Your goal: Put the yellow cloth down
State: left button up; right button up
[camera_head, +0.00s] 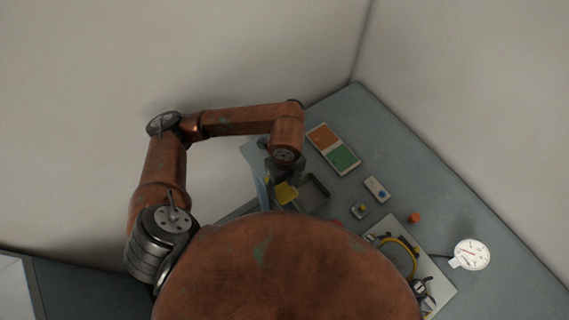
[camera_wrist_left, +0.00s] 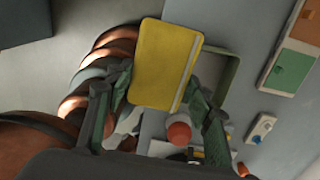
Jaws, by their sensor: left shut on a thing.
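The yellow cloth (camera_head: 286,193) is a flat yellow rectangle held below my left gripper (camera_head: 284,174), near the left side of the table. In the left wrist view the cloth (camera_wrist_left: 165,62) lies between the two fingers of the left gripper (camera_wrist_left: 160,84), which is shut on it. A pale stripe runs along its right edge. I cannot tell how high it is above the surface under it. My right gripper is not in view.
An orange and green panel (camera_head: 333,149) lies behind the tray. Small button boxes (camera_head: 377,189) and (camera_head: 360,210), an orange knob (camera_head: 414,218), a white dial gauge (camera_head: 471,255) and a white board (camera_head: 436,289) with a yellow ring are to the right.

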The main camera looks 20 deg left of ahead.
pick_arm(q)
jog(key=w+a+f, duration=0.1)
jog(key=w+f, duration=0.2)
jog(key=w, duration=0.1)
jog(key=w+a+f, duration=0.2)
jog(key=w+f, duration=0.1)
jog(key=w, duration=0.1)
jog(key=w+a+f, duration=0.2)
jog(key=w+f, duration=0.1)
jog(key=w, duration=0.1)
jog(key=shift+a+p, duration=0.15)
jog(key=shift+p, duration=0.15)
jog(key=shift+w+a+f, duration=0.1)
jog(key=shift+w+f, duration=0.2)
jog(key=shift+f, duration=0.05)
jog(key=shift+w+f, duration=0.1)
jog(key=shift+f, duration=1.55)
jog(key=shift+f, duration=0.15)
jog(key=o, duration=1.3)
notch_tip(320, 180, up, 12)
jog(key=shift+w+r, duration=0.1)
jog(key=shift+r, duration=0.1)
